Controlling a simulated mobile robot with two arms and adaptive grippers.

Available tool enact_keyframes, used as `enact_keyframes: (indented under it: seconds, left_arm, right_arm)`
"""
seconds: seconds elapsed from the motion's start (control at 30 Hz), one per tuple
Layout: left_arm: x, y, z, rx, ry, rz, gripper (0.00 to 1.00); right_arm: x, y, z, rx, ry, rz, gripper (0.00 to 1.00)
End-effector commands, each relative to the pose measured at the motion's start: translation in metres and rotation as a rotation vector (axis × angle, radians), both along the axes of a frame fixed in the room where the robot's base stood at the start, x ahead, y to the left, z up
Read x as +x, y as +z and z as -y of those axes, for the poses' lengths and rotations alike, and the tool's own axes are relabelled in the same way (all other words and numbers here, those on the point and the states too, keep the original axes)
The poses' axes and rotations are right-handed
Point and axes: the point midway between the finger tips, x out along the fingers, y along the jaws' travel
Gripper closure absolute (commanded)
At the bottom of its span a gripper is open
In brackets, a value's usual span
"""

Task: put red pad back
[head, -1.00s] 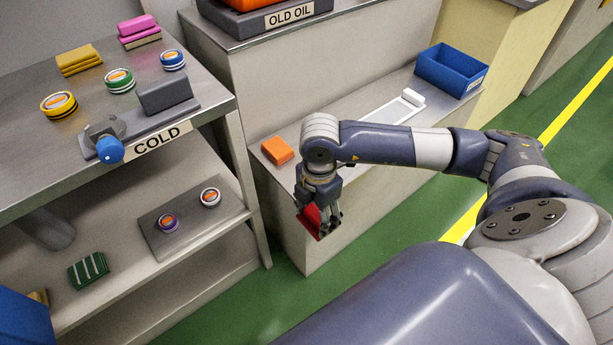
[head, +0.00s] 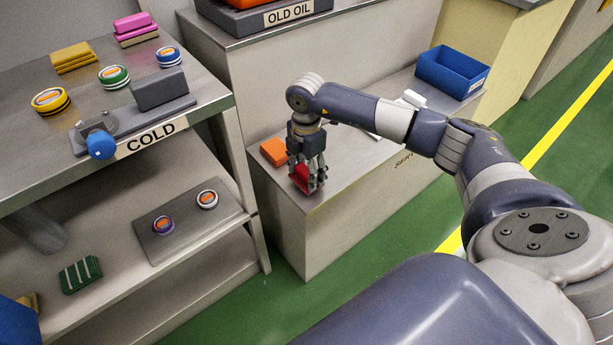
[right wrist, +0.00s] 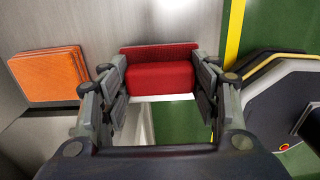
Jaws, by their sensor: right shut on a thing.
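My right gripper (head: 306,186) is shut on the red pad (head: 300,174). In the head view the pad shows between the fingers, over the near end of the low grey bench (head: 320,195). In the right wrist view the red pad (right wrist: 158,72) lies across between the two fingers (right wrist: 160,92). I cannot tell whether it touches the bench top. An orange pad (head: 274,151) lies on the bench just left of the gripper; it also shows in the right wrist view (right wrist: 48,75). My left gripper is not in view.
A blue bin (head: 450,75) stands at the bench's far end. At left, a metal rack (head: 215,85) holds round tins, yellow pads (head: 73,57), pink pads (head: 135,27) and the COLD fixture (head: 160,88). Green striped pads (head: 80,275) lie on its lower shelf.

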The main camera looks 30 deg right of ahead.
Motion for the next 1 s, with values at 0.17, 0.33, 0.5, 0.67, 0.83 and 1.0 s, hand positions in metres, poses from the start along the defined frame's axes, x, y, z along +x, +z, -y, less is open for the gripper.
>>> enact_keyframes:
  seconds: [0.17, 0.33, 0.5, 0.67, 0.83, 1.0]
  left_arm:
    - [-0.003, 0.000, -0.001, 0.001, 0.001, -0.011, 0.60]
    - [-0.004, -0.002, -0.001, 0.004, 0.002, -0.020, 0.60]
    - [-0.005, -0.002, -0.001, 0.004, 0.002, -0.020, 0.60]
    - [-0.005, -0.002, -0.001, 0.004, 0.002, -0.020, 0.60]
    - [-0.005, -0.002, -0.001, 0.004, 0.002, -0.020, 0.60]
    - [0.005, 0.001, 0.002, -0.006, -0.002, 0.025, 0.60]
  right_arm:
    - [0.000, -0.016, 0.000, 0.000, 0.000, 0.001, 0.74]
    - [0.000, -0.019, 0.000, -0.001, 0.001, 0.000, 0.74]
    - [-0.001, -0.019, 0.000, -0.001, 0.000, -0.001, 0.23]
    - [-0.001, -0.019, 0.000, -0.001, 0.000, 0.000, 0.23]
    - [0.000, -0.018, 0.000, -0.001, 0.000, 0.001, 0.23]
    - [0.000, -0.020, 0.000, -0.001, 0.000, 0.002, 0.23]
